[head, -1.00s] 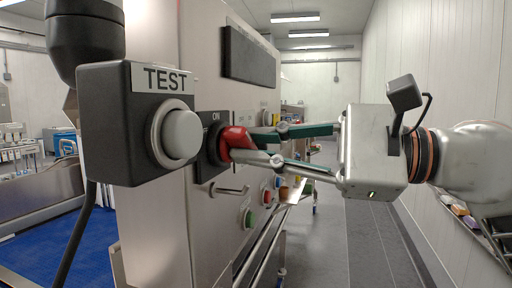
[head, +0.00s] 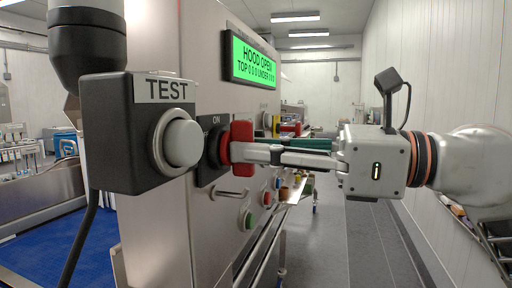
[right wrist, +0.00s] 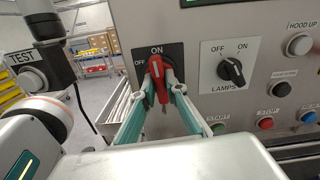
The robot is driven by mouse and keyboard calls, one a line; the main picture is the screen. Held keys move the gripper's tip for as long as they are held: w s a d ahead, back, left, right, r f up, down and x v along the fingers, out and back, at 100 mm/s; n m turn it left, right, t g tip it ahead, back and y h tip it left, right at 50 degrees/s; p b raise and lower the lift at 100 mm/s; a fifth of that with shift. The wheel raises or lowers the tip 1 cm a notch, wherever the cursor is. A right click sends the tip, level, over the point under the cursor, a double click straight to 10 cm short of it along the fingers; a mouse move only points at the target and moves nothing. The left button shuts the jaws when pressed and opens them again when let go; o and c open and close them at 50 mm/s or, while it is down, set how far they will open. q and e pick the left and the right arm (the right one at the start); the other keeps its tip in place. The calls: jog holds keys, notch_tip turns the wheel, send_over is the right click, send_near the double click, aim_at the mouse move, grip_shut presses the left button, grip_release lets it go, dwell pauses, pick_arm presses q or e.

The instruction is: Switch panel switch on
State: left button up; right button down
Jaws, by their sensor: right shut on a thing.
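The panel switch is a red rotary handle (head: 242,148) on a black plate (head: 208,168) marked ON, on the side of the steel cabinet. In the right wrist view the red handle (right wrist: 158,82) stands nearly upright, its upper end toward ON at the top of the plate; OFF is at the upper left. My right gripper (head: 250,152) reaches in from the right and is shut on the red handle. Its green-sided fingers (right wrist: 161,92) lie on either side of the handle. A display (head: 252,60) above is lit green and reads HOOD OPEN. My left gripper is not in view.
A dark box with a white TEST button (head: 182,143) stands close left of the switch. A LAMPS knob (right wrist: 231,70), a green START button (right wrist: 218,127) and a red STOP button (right wrist: 267,124) are on the panel. An open aisle (head: 340,240) runs right of the cabinet.

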jog(key=shift+m, duration=0.6)
jog(key=c, duration=2)
grip_release()
jog(key=shift+c, duration=0.2)
jog(key=v, duration=1.2)
